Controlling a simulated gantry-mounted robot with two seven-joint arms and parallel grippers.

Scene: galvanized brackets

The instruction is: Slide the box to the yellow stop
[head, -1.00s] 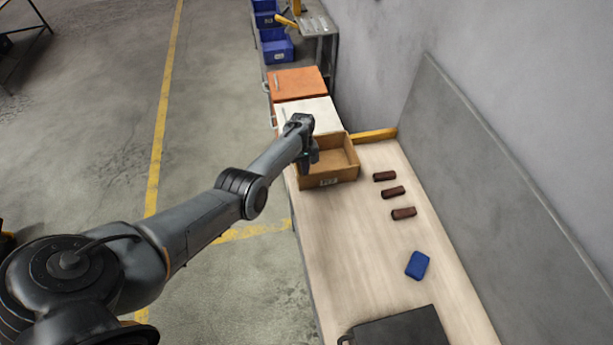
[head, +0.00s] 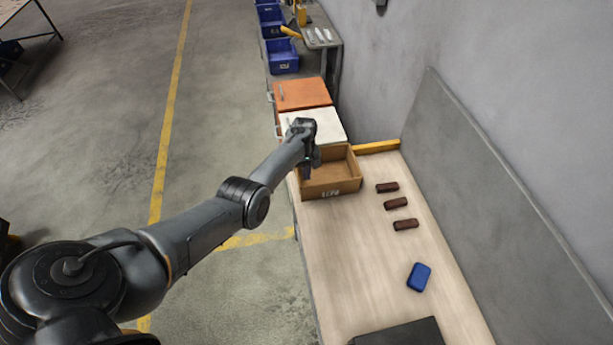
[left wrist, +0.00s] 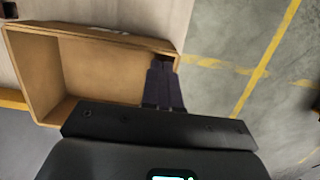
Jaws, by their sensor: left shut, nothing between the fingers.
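The box (head: 344,190) is an open-topped brown tray with a label on its near side. It sits at the far end of the bench, and its far right corner is close to the yellow stop (head: 378,146); I cannot tell whether they touch. My left gripper (head: 307,174) is at the box's left end, with its fingers shut and empty. In the left wrist view, the fingers (left wrist: 163,90) overlap the end wall of the box (left wrist: 85,70); contact is unclear. The stop (left wrist: 12,100) shows at the left edge there. My right gripper is not in view.
Several dark red-brown blocks (head: 396,203) and a blue block (head: 419,277) lie on the bench (head: 350,255) nearer to me. A dark flat object (head: 400,334) lies at the near end. A grey panel (head: 480,190) borders the right. White and orange cabinets (head: 303,94) stand beyond.

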